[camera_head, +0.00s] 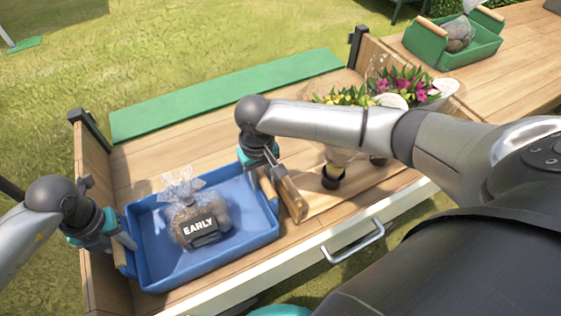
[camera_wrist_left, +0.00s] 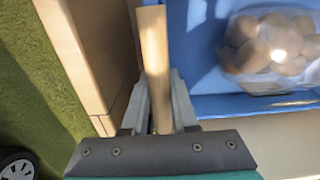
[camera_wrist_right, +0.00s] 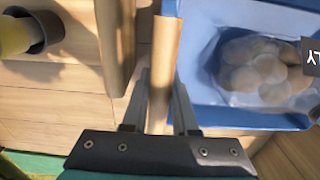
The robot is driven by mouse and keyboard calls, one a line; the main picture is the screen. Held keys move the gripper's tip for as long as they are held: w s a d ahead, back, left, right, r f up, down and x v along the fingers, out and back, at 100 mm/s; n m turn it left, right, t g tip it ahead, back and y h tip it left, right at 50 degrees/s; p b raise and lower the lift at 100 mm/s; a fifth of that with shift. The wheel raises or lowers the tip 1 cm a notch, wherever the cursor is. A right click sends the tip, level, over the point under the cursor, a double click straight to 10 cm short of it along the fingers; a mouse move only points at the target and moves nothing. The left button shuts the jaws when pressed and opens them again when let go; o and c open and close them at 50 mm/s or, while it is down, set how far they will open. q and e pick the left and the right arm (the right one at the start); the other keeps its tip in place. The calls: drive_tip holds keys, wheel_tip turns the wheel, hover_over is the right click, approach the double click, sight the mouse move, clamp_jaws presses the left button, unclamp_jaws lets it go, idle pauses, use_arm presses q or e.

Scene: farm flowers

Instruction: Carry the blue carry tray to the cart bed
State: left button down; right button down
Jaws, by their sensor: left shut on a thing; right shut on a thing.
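The blue carry tray (camera_head: 160,272) is level over the left end of the wooden cart bed (camera_head: 150,165); I cannot tell whether its base touches the boards. It holds a clear bag of brown bulbs (camera_head: 195,215) labelled "EARLY". My left gripper (camera_head: 118,240) is shut on the tray's left wooden handle, which shows between the fingers in the left wrist view (camera_wrist_left: 155,65). My right gripper (camera_head: 264,172) is shut on the right wooden handle, also between the fingers in the right wrist view (camera_wrist_right: 164,75).
A wooden divider (camera_head: 290,196) stands just right of the tray. Beyond it are flower bouquets (camera_head: 400,88) in dark-based holders, partly behind my right arm. A green tray (camera_head: 450,50) with a bag sits at upper right. A green board (camera_head: 225,95) lies along the back; a metal handle (camera_head: 352,243) is on the front.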

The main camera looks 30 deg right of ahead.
use_arm(q)
drive_tip(key=shift+a+f+b, duration=0.1)
drive_tip(key=shift+f+b, duration=0.55)
drive_tip(key=shift+f, duration=0.05)
use_arm(e)
drive_tip(key=shift+d+f, duration=0.1)
drive_tip(key=shift+f, duration=0.6)
use_arm(q)
drive_tip(key=c, duration=0.7)
unclamp_jaws()
drive_tip(key=shift+r, duration=0.1)
use_arm(e)
drive_tip(key=c, duration=0.7)
unclamp_jaws()
drive_tip(key=shift+r, duration=0.1)
use_arm(q)
wheel_tip(320, 180, up, 12)
drive_tip(key=shift+f, duration=0.1)
use_arm(e)
wheel_tip(320, 180, up, 12)
